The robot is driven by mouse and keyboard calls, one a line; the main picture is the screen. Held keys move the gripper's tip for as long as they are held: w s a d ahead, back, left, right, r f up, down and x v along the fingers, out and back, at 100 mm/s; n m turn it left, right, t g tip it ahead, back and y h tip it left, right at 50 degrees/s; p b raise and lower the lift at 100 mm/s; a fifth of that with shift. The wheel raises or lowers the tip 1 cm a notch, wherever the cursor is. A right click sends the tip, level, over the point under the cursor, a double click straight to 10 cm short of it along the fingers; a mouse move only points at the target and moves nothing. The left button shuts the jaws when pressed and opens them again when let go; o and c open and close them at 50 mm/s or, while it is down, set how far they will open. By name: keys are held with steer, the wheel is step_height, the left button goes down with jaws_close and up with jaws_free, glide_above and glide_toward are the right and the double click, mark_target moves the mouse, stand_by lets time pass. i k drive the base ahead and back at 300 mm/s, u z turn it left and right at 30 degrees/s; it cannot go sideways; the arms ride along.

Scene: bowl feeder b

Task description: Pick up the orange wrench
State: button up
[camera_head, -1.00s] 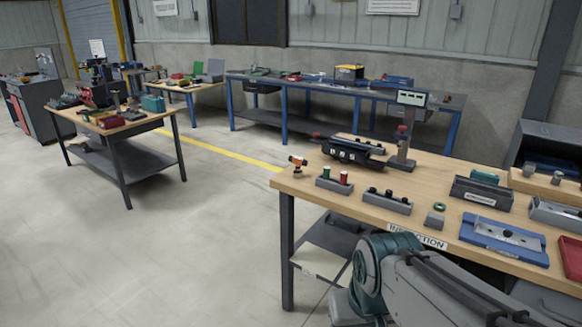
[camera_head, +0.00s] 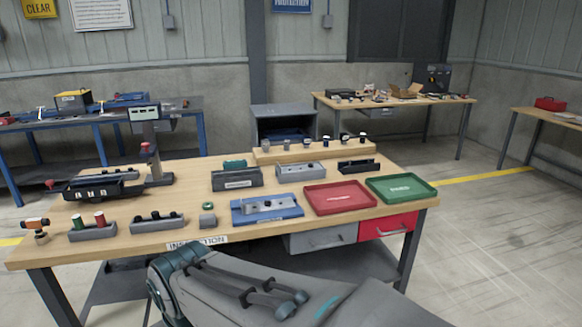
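I cannot make out an orange wrench for certain. A small orange and black item (camera_head: 34,224) stands on a small round base at the left front corner of the inspection table (camera_head: 128,245); it is too small to tell what it is. My gripper is out of view; only links of my arm show at the bottom, in front of the table's front edge.
On the table are a grey block with green and red pegs (camera_head: 92,230), a blue fixture (camera_head: 266,208), a red tray (camera_head: 340,198), a green tray (camera_head: 400,188) and a gauge stand (camera_head: 155,150). Other benches stand behind. Open floor lies at right.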

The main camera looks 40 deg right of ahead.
mark_target(42, 238)
steer(key=u, duration=0.85)
steer(key=k, duration=1.3)
steer(key=u, duration=0.7)
steer(key=i, duration=2.6)
steer(key=z, duration=0.1)
